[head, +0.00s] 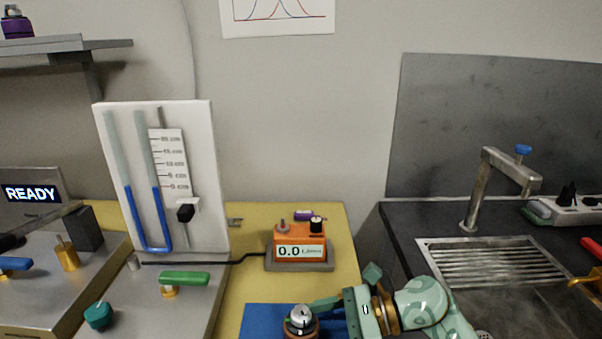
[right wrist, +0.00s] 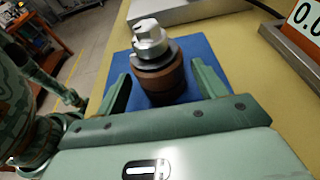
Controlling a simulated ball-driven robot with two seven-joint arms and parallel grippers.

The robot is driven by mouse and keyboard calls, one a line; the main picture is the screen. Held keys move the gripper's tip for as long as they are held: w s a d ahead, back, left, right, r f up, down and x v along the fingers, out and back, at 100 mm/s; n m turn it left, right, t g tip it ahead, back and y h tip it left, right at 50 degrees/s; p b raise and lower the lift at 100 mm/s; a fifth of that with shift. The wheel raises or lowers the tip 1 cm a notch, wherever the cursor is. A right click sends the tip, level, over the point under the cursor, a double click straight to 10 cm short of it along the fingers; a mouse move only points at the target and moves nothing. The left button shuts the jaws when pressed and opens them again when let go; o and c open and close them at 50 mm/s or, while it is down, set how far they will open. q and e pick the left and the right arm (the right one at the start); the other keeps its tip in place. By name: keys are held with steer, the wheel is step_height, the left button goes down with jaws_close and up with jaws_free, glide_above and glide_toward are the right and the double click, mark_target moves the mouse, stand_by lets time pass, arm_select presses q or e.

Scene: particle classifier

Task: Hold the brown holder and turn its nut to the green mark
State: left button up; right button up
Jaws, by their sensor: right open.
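The brown holder (right wrist: 160,80) stands upright on a blue mat (right wrist: 196,52) in the right wrist view, with a silver nut (right wrist: 149,40) on its top. In the head view the silver nut (head: 300,315) shows at the bottom edge, and the holder's lower part is cut off. A bit of green shows beside the nut; I cannot tell if it is the mark. My right gripper (right wrist: 158,92) is open, with one finger on each side of the holder. It comes in from the right in the head view (head: 322,318). My left gripper is not in view.
An orange meter (head: 300,252) reading 0.0 stands behind the blue mat on the yellow table. A white manometer board (head: 160,180) and a green-handled valve (head: 184,279) are at left. A sink with a tap (head: 490,190) is at right.

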steer(key=shift+x, duration=0.85)
steer(key=c, duration=1.4)
steer(key=shift+o, duration=0.2)
